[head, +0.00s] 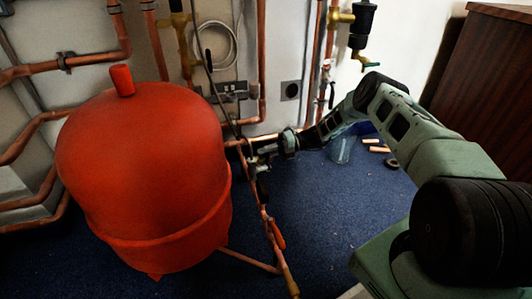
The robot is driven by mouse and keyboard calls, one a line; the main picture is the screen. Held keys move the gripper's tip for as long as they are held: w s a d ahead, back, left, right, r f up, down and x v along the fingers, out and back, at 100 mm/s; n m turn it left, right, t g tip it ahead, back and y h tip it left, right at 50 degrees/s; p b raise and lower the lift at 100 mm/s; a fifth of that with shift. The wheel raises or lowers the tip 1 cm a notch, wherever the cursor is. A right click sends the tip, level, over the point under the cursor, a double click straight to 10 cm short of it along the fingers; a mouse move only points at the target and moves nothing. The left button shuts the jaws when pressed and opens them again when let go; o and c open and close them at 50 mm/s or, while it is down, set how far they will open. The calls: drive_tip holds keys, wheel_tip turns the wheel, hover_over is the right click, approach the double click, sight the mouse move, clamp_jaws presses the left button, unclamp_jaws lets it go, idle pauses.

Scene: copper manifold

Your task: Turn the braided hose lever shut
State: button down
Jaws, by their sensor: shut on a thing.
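The braided hose (222,105) is a thin grey line running down past the right side of the red vessel to a vertical copper pipe. My gripper (256,164) reaches in from the right and is shut at the valve on this pipe. The braided hose lever sits between the jaws, mostly hidden by them, so its angle is hard to tell. A dark handle (262,188) hangs just below the jaws. An orange-red handle (277,234) shows lower on the pipe.
The large red vessel (145,175) stands close to the left of my gripper. Copper pipes (262,60) line the wall behind. A clear bluish cup (341,151), short copper pieces (378,149) and a dark ring (392,164) lie beyond my arm. Blue carpet (320,235) is open in front.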

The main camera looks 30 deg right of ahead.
drive_tip(key=shift+d+f+m+g+b, duration=0.1)
drive_tip(key=shift+f+m+g+b, duration=0.2)
drive_tip(key=shift+f+m+b, duration=0.75)
drive_tip(key=shift+m+p, duration=0.35)
drive_tip(key=shift+p, duration=0.1)
drive_tip(key=c, duration=1.4)
unclamp_jaws()
drive_tip(key=shift+r, duration=0.1)
drive_tip(key=shift+r, duration=0.1)
drive_tip(key=shift+d+r, duration=0.1)
drive_tip(key=shift+d, duration=0.3)
drive_tip(key=p+v, duration=0.1)
drive_tip(key=v, duration=0.7)
drive_tip(key=p+v, duration=0.1)
drive_tip(key=v, duration=0.7)
drive_tip(key=shift+s+d, duration=0.15)
drive_tip(key=shift+d, duration=0.15)
